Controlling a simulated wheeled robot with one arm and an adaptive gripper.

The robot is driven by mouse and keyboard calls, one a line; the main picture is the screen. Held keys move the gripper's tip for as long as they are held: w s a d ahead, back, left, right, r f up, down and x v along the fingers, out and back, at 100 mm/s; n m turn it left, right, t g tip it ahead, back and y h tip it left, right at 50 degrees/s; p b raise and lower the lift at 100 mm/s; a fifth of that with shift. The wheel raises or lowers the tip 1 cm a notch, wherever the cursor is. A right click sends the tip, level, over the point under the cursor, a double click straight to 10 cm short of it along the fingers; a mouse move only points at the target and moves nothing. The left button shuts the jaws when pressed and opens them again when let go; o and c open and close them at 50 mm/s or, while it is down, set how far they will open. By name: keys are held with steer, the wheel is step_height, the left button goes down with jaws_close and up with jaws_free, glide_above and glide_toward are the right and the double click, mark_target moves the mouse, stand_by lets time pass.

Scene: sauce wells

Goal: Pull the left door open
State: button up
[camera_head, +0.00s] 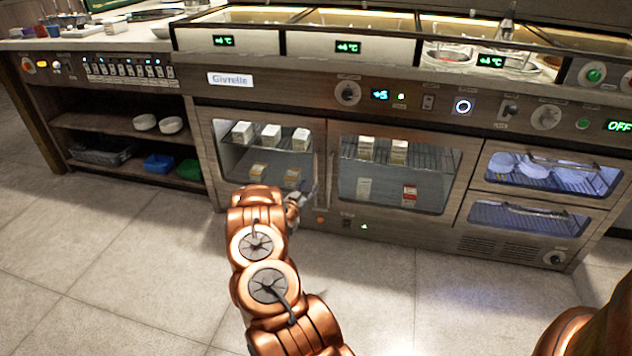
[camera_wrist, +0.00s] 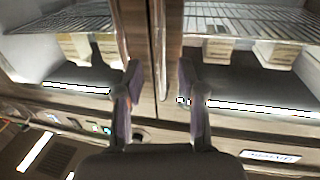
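The left door (camera_head: 268,152) is a glass door in a wood-look frame, shut, with white and tan cartons behind it. A slim upright metal handle (camera_head: 331,168) shows near the seam between the two doors; it also shows in the wrist view (camera_wrist: 161,50). My gripper (camera_head: 308,192) is low in front of the left door's right side, partly hidden by my arm. In the wrist view, which is upside down, my gripper (camera_wrist: 160,75) is open, its two fingers apart on either side of the handle in the picture. I see no clear contact.
The right door (camera_head: 390,212) is shut beside the left one. Glass drawers (camera_head: 540,215) are at the right, and open shelves (camera_head: 110,122) with bowls and bins at the left. The tiled floor (camera_head: 130,270) in front is clear.

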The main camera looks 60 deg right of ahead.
steer(key=w+d+b, duration=0.1)
steer(key=d+b, duration=0.1)
steer(key=d, duration=0.5)
steer(key=shift+w, duration=0.15)
jaws_close()
stand_by(0.3)
stand_by(0.4)
